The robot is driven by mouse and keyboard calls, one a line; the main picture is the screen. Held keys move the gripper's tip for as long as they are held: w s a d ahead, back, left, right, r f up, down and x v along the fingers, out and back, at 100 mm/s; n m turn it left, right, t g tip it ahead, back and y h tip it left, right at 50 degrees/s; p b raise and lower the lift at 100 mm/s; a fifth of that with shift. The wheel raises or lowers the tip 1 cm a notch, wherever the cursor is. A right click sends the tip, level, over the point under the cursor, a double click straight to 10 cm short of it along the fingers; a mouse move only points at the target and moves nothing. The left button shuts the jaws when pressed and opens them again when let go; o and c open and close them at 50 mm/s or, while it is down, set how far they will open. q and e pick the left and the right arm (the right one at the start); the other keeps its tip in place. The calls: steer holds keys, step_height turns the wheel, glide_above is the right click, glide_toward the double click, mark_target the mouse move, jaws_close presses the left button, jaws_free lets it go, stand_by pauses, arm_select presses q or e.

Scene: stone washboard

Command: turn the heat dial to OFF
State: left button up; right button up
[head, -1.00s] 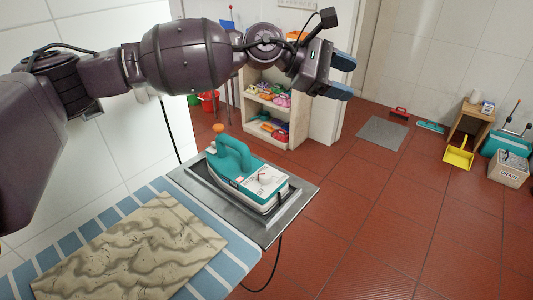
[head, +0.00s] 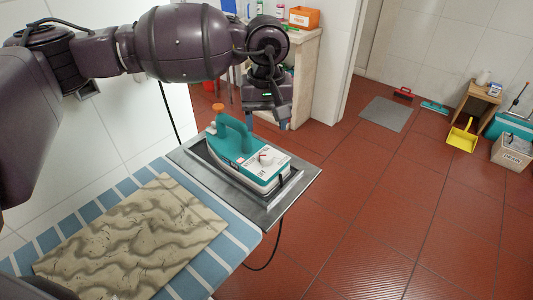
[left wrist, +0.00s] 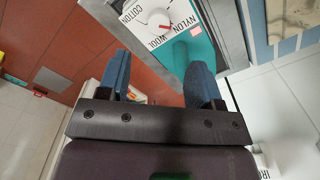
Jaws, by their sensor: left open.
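A teal and white iron (head: 231,142) rests on a grey metal tray (head: 285,204) at the end of the striped board. Its heat dial (head: 266,159) is a white knob on the white panel. In the left wrist view, the dial (left wrist: 153,22) shows a red mark, with COTTON, WOOL and NYLON printed around it. The mark points toward the WOOL and NYLON side; OFF cannot be read. My left gripper (head: 268,120) is open and empty, above and behind the iron with its blue fingers pointing down. The dial lies beyond its fingertips (left wrist: 160,62), apart from them. My right gripper is out of view.
A patterned stone slab (head: 130,240) lies on the blue-striped board (head: 235,258). A black cord hangs below the tray. A shelf (head: 295,75) stands behind my left gripper.

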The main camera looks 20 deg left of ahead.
mark_target(267, 156)
arm_select(q)
step_height(267, 156, down, 8)
steer(key=shift+f+b, duration=0.15)
steer(key=shift+b, duration=0.2)
steer(key=shift+f, duration=0.85)
steer(key=shift+c, duration=0.3)
steer(key=c, duration=0.9)
steer(key=shift+o, duration=0.2)
